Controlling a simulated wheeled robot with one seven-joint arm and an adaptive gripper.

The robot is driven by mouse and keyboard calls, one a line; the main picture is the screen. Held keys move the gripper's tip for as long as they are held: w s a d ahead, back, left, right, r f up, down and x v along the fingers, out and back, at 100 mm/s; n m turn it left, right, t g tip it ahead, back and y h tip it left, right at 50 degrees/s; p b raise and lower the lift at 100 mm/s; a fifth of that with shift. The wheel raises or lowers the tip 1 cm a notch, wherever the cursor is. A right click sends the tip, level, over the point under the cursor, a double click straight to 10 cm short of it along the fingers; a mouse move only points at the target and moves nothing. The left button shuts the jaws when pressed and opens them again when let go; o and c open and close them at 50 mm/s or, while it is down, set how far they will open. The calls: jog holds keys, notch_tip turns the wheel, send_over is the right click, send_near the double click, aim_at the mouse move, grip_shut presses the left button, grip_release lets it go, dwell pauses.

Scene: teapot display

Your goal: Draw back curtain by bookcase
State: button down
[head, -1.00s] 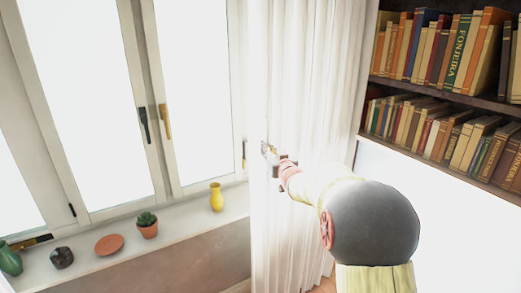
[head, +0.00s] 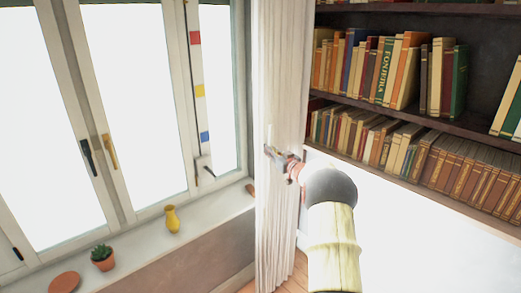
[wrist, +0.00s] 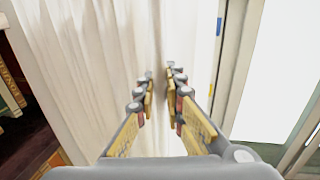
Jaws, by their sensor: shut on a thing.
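The white curtain (head: 282,95) hangs bunched in a narrow, pleated strip between the window and the bookcase in the head view. It fills much of the wrist view (wrist: 95,50). The bookcase (head: 400,105) stands just right of the curtain, with several rows of books. The window (head: 140,100) is to the left, with its right pane uncovered.
The window sill (head: 140,246) holds a yellow vase (head: 171,219), a potted cactus (head: 103,257) and a terracotta dish (head: 64,282). A strip with coloured squares (head: 197,80) shows at the right pane. A white panel (head: 400,225) lies below the shelves.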

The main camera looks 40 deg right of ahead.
jog(key=shift+d, duration=0.9)
jog(key=c, duration=1.9)
grip_release()
jog(key=s+a, duration=0.2)
jog(key=s, duration=0.9)
jog(key=shift+s+a, duration=0.2)
jog(key=shift+s, duration=0.15)
